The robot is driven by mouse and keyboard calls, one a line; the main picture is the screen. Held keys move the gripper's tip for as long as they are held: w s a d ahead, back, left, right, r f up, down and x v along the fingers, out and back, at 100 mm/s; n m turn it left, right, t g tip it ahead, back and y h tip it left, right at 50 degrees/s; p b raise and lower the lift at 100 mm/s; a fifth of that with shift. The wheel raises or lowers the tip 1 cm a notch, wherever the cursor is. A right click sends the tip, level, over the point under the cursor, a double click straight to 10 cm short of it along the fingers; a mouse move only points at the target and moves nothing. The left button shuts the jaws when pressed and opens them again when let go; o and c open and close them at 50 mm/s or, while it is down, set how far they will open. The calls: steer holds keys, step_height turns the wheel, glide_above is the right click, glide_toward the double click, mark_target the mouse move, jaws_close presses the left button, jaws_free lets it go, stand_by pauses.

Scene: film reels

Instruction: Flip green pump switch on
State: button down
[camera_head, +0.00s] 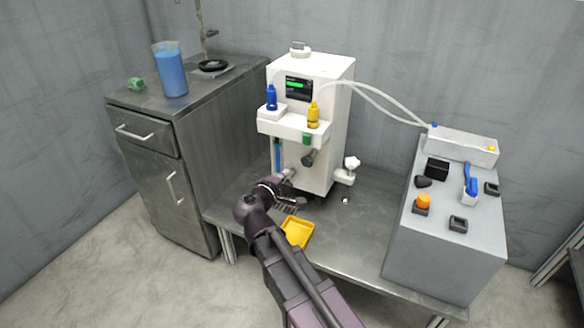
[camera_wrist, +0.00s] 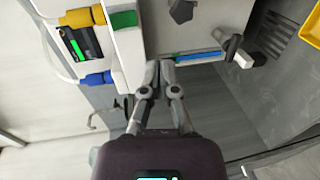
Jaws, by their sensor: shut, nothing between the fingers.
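The white machine (camera_head: 320,150) stands on the metal table. A green block (camera_head: 307,139), which looks like the green switch, sits on its front below the yellow bottle (camera_head: 313,115). In the wrist view the green block (camera_wrist: 123,19) shows at the upper left, beside the yellow bottle (camera_wrist: 82,18). My gripper (camera_head: 268,188) is low in front of the machine, below and left of the green block. In the wrist view my gripper (camera_wrist: 160,66) is shut and empty, its tips near a blue strip (camera_wrist: 197,57) on the machine, apart from the green block. The switch's setting cannot be told.
A blue bottle (camera_head: 271,98) stands on the machine's ledge. An outlet valve (camera_wrist: 232,50) juts out near my fingers. A yellow tray (camera_head: 298,233) lies below my arm. A grey control box (camera_head: 440,235) stands right; a cabinet (camera_head: 165,150) with a blue beaker (camera_head: 171,70) stands left.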

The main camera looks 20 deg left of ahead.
steer(key=shift+s+f, duration=0.15)
steer(key=shift+s, duration=0.65)
